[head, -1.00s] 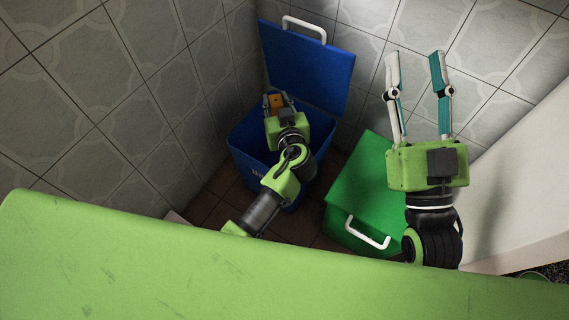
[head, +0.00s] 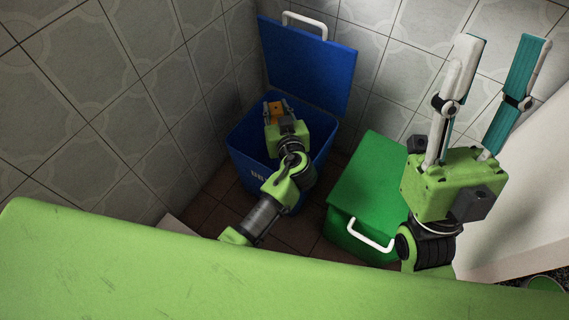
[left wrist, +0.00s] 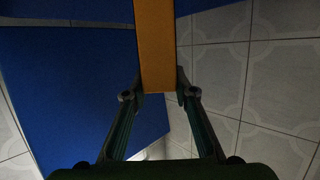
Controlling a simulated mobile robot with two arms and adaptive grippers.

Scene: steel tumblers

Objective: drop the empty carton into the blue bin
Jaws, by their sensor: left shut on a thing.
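The blue bin (head: 238,137) stands in the corner with its lid (head: 306,66) raised against the wall. My left gripper (head: 276,104) is over the bin's opening, shut on an orange carton (head: 275,111). In the left wrist view the carton (left wrist: 156,45) sits between the fingertips of my left gripper (left wrist: 152,92), with blue bin surfaces behind it. Most of the carton is hidden in the head view by the gripper. My right gripper (head: 497,98) is raised at the right with its fingers wide apart and empty.
A green bin (head: 372,185) with a closed lid and white handle stands right of the blue bin. A light green surface (head: 230,270) fills the foreground. Tiled walls close in behind and at the left. A pale panel (head: 520,210) is at the right.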

